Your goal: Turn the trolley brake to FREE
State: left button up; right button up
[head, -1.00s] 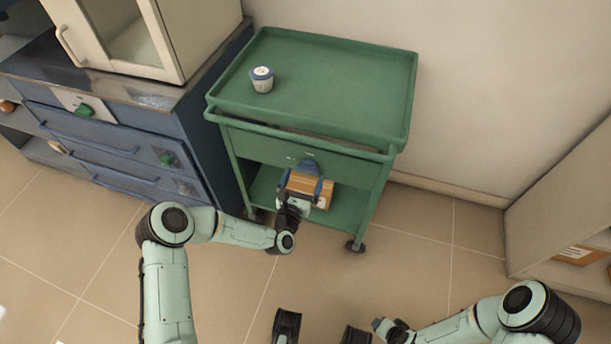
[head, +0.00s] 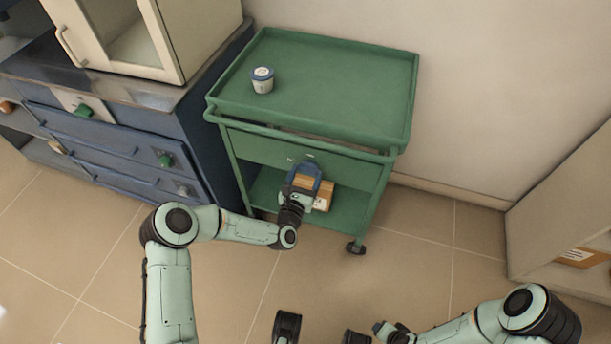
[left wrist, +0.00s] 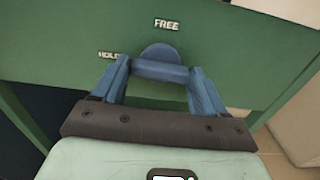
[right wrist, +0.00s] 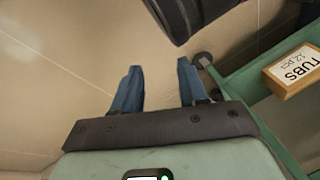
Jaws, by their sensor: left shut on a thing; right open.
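The green trolley (head: 335,95) stands against the wall. Its blue brake knob (left wrist: 160,54) is on the green front panel, below the FREE label (left wrist: 166,24) and up and right of the HOLD label (left wrist: 109,55), in the left wrist view. Which label the knob points to, I cannot tell. My left gripper (head: 304,183) is shut on the knob's bar, a finger at each end. It partly hides the knob in the head view. My right gripper (right wrist: 158,75) is open and empty over the floor, apart from the trolley.
A box labelled TUBS (right wrist: 296,70) is on the lower shelf, behind my left gripper. A blue drawer cabinet (head: 115,140) stands close on the left. A shelf unit (head: 560,205) is at right, with free floor between.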

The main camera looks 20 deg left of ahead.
pick_arm(q)
jog(key=m, duration=0.8)
jog(key=shift+m, duration=0.3)
jog(key=m, duration=0.4)
jog(key=shift+f+m+b, duration=0.1)
jog(key=shift+m+b, duration=0.2)
jog(key=shift+b, duration=0.05)
jog(key=shift+m, duration=2.2)
pick_arm(e)
jog(key=shift+s+d+f+g, duration=0.15)
jog(key=shift+s+f+g, duration=0.25)
jog(key=shift+s+f, duration=0.55)
pick_arm(q)
jog(key=o, duration=1.1)
jog(key=shift+c, duration=0.2)
